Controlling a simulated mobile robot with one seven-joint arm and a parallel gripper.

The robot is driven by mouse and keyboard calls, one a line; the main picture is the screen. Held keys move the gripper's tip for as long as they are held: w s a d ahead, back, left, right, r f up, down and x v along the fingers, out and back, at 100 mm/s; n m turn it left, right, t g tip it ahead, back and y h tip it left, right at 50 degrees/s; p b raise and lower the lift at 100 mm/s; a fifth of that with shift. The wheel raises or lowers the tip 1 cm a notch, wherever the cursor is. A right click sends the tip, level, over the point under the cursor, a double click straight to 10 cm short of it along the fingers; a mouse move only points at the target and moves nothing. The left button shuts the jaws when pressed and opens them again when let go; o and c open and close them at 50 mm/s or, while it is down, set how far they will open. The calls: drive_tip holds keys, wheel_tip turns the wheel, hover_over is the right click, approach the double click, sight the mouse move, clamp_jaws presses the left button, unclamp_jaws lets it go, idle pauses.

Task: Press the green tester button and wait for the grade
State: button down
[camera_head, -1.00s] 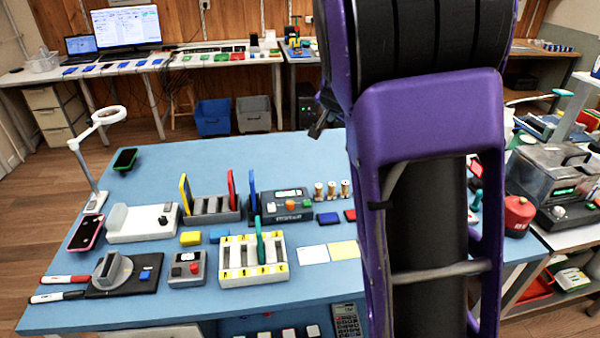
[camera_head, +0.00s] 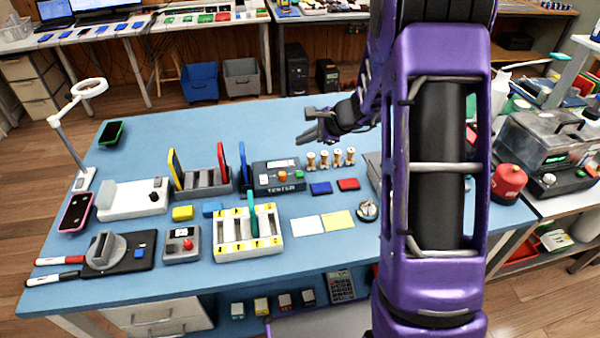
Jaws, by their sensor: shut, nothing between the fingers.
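The tester (camera_head: 262,181), a dark grey box with a small display on top and "TESTER" on its front, sits near the middle of the blue table. It carries an orange knob or button and what looks like a small green button (camera_head: 300,174) at its right; the display is too small to read. My gripper (camera_head: 306,128) is shut and empty. It appears above and behind the tester's right side in the picture, pointing left, apart from the button.
Several copper-coloured cylinders (camera_head: 324,160) stand right of the tester. A rack (camera_head: 207,190) with upright red and yellow phones is to its left, and a yellow-marked battery tray (camera_head: 247,247) in front. Blue and red blocks (camera_head: 321,188) lie nearby. My purple arm hides part of the table's right.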

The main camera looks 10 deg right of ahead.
drive_tip(key=shift+f, duration=0.1)
drive_tip(key=b, duration=0.5)
hover_over(303, 174)
wheel_tip(303, 174, down, 7)
drive_tip(key=shift+d+f, duration=0.1)
drive_tip(key=shift+f, duration=0.05)
drive_tip(key=shift+f+b, duration=0.65)
drive_tip(key=shift+b, duration=0.2)
drive_tip(key=shift+f, duration=0.1)
idle(1.0)
drive_tip(key=shift+f+b, duration=0.3)
drive_tip(key=shift+b, duration=0.3)
drive_tip(key=shift+f+b, duration=0.55)
drive_tip(key=shift+b, duration=0.05)
idle(0.5)
drive_tip(key=shift+s+r, duration=0.1)
drive_tip(key=shift+r+p, duration=0.55)
drive_tip(key=shift+r, duration=0.3)
